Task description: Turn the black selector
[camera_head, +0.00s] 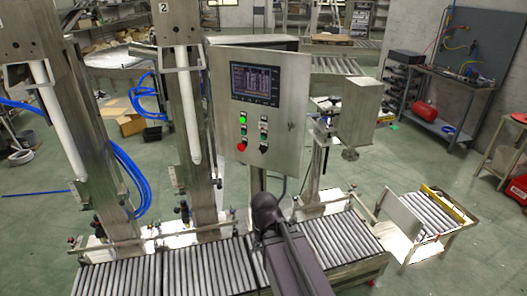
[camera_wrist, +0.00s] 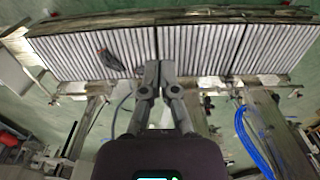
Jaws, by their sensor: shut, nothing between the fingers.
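The black selector (camera_head: 264,149) is a small dark knob low on the right column of controls on the grey control box (camera_head: 290,100), in the head view. A red button (camera_head: 241,147) is to its left and a green light (camera_head: 242,119) is above that button. My gripper (camera_wrist: 158,68) is shut and empty in the wrist view, its fingertips together. I cannot make out the fingertips in the head view, where my dark arm rises below the box. The selector does not show clearly in the wrist view, and its angle is too small to tell.
The roller conveyor (camera_head: 115,277) runs below the box and also fills the top of the wrist view (camera_wrist: 205,45). Two steel columns with white tubes (camera_head: 188,110) stand left of the box. A steel box on a post (camera_head: 355,108) stands to its right. Blue hoses (camera_head: 125,190) hang at left.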

